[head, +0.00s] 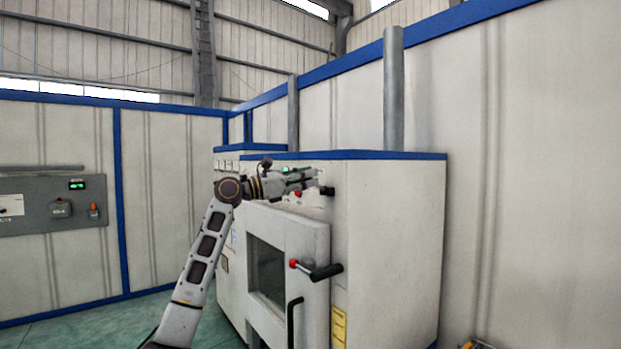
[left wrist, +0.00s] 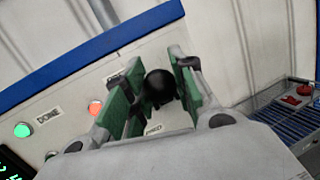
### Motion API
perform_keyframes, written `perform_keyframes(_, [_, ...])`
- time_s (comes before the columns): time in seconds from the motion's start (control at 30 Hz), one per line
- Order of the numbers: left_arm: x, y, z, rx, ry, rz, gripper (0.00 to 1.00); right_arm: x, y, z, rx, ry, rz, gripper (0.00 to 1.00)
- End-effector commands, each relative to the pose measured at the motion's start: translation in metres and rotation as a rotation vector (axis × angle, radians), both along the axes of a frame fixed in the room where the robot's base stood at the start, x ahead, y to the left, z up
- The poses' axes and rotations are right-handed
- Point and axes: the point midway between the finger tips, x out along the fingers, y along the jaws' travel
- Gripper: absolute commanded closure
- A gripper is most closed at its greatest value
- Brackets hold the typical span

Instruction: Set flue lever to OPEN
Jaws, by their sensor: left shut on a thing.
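The flue lever shows its round black knob (left wrist: 159,86) in the left wrist view, in front of a pale panel. My left gripper (head: 317,181) is at the upper right of the furnace front in the head view. In the left wrist view its green-padded fingers stand on both sides of the black knob, shut on it. The lever's shaft is hidden behind the knob. A small label below the knob is partly covered and hard to read. My right gripper is in neither view.
The furnace (head: 395,230) has a windowed door with a red-tipped black handle (head: 318,270) below my gripper. A green light (left wrist: 22,130) marked DONE and an orange-red light (left wrist: 95,108) sit beside the knob.

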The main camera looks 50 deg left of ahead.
Motion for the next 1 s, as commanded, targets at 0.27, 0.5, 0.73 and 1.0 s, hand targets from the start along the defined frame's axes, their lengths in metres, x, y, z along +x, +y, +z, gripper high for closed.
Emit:
perform_keyframes(0.27, [-0.0052, 0.0016, 0.0054, 0.001, 0.023, 0.004, 1.00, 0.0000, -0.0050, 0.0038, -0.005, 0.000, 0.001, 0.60])
perform_keyframes(0.5, [-0.0051, 0.0017, 0.0050, 0.001, 0.023, 0.004, 1.00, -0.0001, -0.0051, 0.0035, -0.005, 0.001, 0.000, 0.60])
perform_keyframes(0.73, [-0.0048, 0.0014, 0.0041, 0.001, 0.026, 0.003, 0.55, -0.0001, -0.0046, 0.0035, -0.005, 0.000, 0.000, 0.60])
perform_keyframes(1.0, [-0.0039, 0.0007, 0.0026, 0.001, 0.029, 0.002, 0.50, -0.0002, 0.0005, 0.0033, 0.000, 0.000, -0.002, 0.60])
